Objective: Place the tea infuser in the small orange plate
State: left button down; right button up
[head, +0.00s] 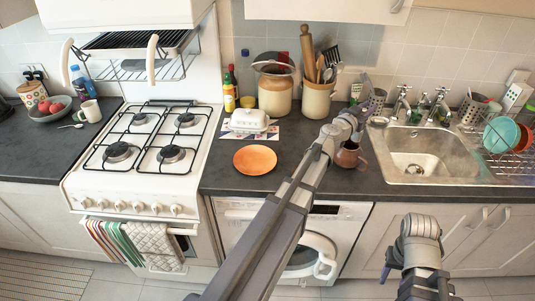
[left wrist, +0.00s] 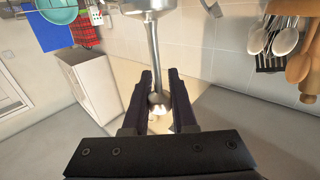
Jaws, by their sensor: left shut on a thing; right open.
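The small orange plate (head: 255,160) lies empty and flat on the dark counter, right of the stove. My left gripper (head: 361,104) is over the counter near the sink's left edge, well right of the plate. It is shut on the tea infuser (head: 378,121). In the left wrist view the infuser's thin metal handle (left wrist: 153,55) stands between the fingers (left wrist: 160,100), and its wider grey head is at the top edge, partly cut off. My right gripper (head: 418,228) is low in front of the cabinets under the sink, empty, its fingers hard to make out.
A brown mug (head: 350,155) stands on the counter beside my left arm. A white butter dish (head: 249,120) sits behind the plate. A utensil crock (head: 317,98) and large jar (head: 275,92) stand at the back. The sink (head: 418,155) is right.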

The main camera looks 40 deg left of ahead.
aim_at(255, 162)
jog(key=i+l, duration=0.1)
jog(key=l, duration=0.2)
jog(key=i+l, duration=0.15)
jog(key=l, duration=0.15)
jog(key=u, duration=1.2)
